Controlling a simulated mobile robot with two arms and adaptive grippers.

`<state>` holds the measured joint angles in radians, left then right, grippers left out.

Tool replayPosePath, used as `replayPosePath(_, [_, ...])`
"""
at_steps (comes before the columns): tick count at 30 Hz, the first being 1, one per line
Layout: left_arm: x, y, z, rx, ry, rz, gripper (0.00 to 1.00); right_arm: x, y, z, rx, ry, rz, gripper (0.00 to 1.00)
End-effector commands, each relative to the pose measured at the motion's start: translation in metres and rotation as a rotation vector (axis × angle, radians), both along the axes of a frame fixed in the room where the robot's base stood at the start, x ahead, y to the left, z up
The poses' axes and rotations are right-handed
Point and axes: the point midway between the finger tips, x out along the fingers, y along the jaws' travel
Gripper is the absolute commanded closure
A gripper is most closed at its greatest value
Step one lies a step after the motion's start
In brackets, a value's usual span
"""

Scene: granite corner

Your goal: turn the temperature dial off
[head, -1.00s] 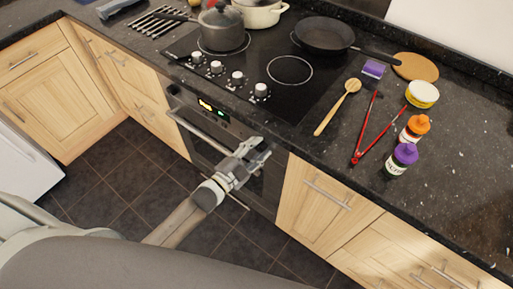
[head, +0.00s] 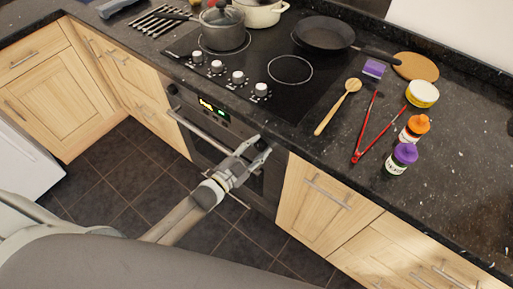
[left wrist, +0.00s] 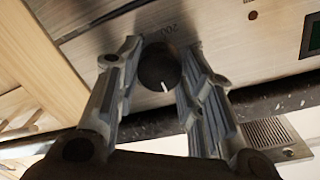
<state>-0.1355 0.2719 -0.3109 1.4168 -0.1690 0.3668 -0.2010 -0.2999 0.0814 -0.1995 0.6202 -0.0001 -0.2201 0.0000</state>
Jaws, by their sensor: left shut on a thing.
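The temperature dial (left wrist: 157,68) is a round dark knob on the steel oven panel (left wrist: 225,35). It shows in the left wrist view between my two fingers, its white mark pointing down and slightly right in that picture. My left gripper (left wrist: 160,55) is shut on the dial, one finger on each side. In the head view my left gripper (head: 258,147) is at the right part of the oven front and hides the dial. A printed number is partly visible beside the dial in the wrist view. My right gripper is not in view.
The oven display (head: 212,108) is lit, with the oven handle (head: 202,132) below it. Another dark knob (head: 172,90) is at the panel's left end. Cooktop knobs (head: 238,77), a pan (head: 324,32) and red tongs (head: 366,130) are above on the counter.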

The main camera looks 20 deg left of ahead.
Motion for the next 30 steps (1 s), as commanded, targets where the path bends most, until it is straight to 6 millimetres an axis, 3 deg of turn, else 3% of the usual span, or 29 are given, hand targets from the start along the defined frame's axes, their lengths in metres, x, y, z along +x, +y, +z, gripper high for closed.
replayPosePath(2, [0.0,0.0,-0.001,-0.001,0.003,0.0,0.88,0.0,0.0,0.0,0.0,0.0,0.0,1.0])
replayPosePath(3, [0.0,0.0,-0.001,-0.001,0.003,0.0,0.62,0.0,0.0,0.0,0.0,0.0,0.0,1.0])
replayPosePath(8, [0.0,0.0,-0.001,0.0,0.002,0.0,0.42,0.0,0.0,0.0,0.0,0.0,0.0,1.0])
replayPosePath(20, [-0.005,0.002,-0.001,0.001,0.002,0.0,0.42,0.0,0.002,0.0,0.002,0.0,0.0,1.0])
replayPosePath(30, [-0.058,0.025,-0.001,0.002,0.005,0.0,0.42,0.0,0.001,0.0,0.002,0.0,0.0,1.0])
